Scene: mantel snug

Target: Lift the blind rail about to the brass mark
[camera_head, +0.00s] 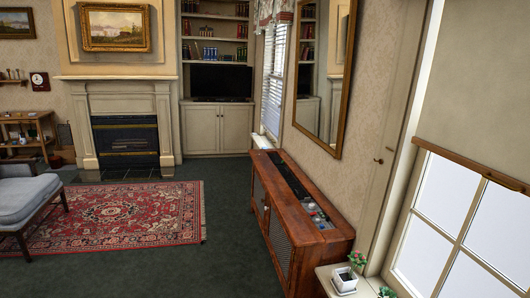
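The wooden blind rail (450,155) runs along the lower edge of a beige blind (480,85) at the right. It slants down to the right in the picture and runs out of frame. A small dark fitting sits on the rail near the right edge. Bright window panes (425,215) show below the rail. I cannot make out a brass mark beside the blind. My gripper is not in view.
A white ledge (334,286) with a potted plant (344,279) stands below the window. A long wooden cabinet (292,225) stands along the right wall under a gilt mirror (325,75). Dark carpet (150,270) is clear at front left; a red rug and a grey-blue seat lie beyond.

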